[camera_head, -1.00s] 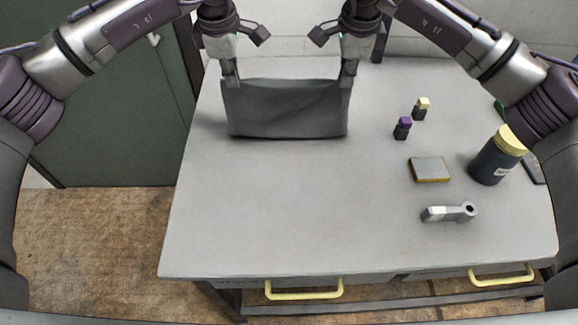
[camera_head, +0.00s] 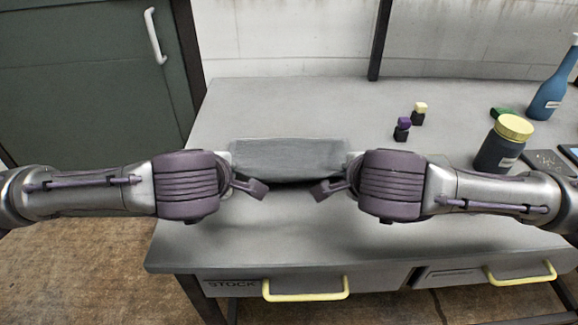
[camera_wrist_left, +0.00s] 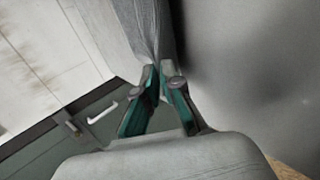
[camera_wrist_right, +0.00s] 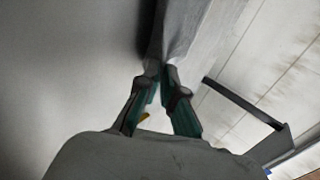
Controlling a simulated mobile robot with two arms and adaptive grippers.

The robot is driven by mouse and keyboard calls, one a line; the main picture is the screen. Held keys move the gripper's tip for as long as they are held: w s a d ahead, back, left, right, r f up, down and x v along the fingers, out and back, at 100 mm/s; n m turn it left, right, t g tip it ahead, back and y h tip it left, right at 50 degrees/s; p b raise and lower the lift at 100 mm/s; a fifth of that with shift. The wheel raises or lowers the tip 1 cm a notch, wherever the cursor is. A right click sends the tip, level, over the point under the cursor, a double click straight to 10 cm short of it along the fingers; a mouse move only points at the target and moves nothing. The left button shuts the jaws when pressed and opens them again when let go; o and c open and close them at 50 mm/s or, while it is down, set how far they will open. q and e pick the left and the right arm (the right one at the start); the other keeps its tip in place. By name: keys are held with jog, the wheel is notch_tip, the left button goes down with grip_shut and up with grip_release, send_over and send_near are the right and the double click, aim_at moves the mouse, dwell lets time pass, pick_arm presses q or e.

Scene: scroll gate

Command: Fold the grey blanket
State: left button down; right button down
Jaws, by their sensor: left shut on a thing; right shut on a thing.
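The grey blanket (camera_head: 288,158) hangs stretched between my two grippers above the table in the head view. Its near edge is raised and a dark shadow shows under it. My left gripper (camera_wrist_left: 160,72) is shut on one corner of the blanket (camera_wrist_left: 148,30), as the left wrist view shows. My right gripper (camera_wrist_right: 160,74) is shut on the other corner, and the cloth (camera_wrist_right: 180,30) runs up from its fingertips in the right wrist view. In the head view my wrists hide the fingertips. How much of the blanket touches the table is not clear.
On the right of the grey table (camera_head: 270,235) stand a purple-topped block (camera_head: 402,129), a yellow-topped block (camera_head: 420,113), a dark jar with a yellow lid (camera_head: 502,145) and a blue bottle (camera_head: 555,85). The table's front middle is clear.

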pick_arm(q)
jog(key=shift+s+f+t, duration=0.3)
jog(key=shift+s+f, duration=0.15)
jog(key=shift+f, duration=0.1)
pick_arm(e)
jog(key=shift+s+f+t, duration=0.3)
jog(key=shift+s+f, duration=0.15)
jog(key=shift+f, duration=0.1)
pick_arm(q)
jog(key=shift+s, duration=0.15)
pick_arm(e)
jog(key=shift+s, duration=0.15)
pick_arm(q)
jog(key=c, duration=1)
grip_release()
jog(key=shift+c, duration=0.2)
pick_arm(e)
jog(key=c, duration=1)
grip_release()
jog(key=shift+c, duration=0.2)
